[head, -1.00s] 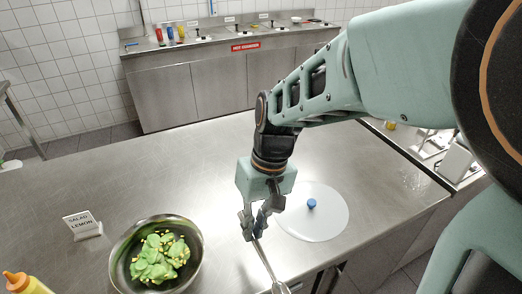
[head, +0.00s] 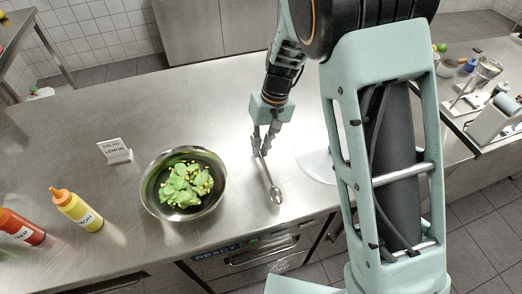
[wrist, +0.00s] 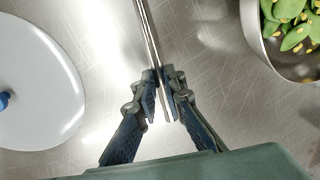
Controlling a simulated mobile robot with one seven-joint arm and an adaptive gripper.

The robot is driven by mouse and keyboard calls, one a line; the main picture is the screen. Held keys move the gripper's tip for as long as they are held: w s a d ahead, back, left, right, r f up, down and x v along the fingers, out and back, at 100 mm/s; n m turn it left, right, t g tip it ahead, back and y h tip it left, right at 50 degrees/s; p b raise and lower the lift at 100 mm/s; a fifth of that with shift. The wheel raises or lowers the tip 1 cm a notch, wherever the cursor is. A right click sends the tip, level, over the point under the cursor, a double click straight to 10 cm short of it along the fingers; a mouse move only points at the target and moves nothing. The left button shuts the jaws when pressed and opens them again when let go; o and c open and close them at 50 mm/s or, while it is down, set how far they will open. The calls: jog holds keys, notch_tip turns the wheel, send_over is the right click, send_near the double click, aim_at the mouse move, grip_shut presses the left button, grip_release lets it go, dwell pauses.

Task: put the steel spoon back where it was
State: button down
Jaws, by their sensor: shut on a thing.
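The steel spoon (head: 275,194) is held by its handle, slanting with its bowl end toward the counter's front edge. My gripper (head: 262,151) is shut on the handle, to the right of the salad bowl. In the wrist view the fingertips (wrist: 163,84) pinch the thin handle (wrist: 148,35) from both sides. The spoon's bowl end is outside the wrist view. I cannot tell whether the spoon touches the steel counter (head: 100,100).
A steel salad bowl (head: 151,205) stands left of the spoon. A white round lid (head: 312,160) lies to the right, partly behind my arm. Bare counter lies behind the bowl.

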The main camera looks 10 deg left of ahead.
aim_at(259, 162)
jog(key=shift+w+a+f, duration=0.1)
jog(key=shift+w+f, duration=0.1)
jog(key=shift+f, duration=0.1)
jog(key=shift+f+p, duration=0.5)
jog(key=shift+f, duration=1)
jog(key=shift+f, duration=0.1)
jog(key=c, duration=2)
grip_release()
jog(key=r, duration=0.4)
jog(key=w+d+r+b, duration=0.1)
jog(key=r, duration=0.7)
jog(key=shift+w+d+b, duration=0.2)
jog(key=shift+d+b, duration=0.1)
jog(key=shift+d, duration=0.1)
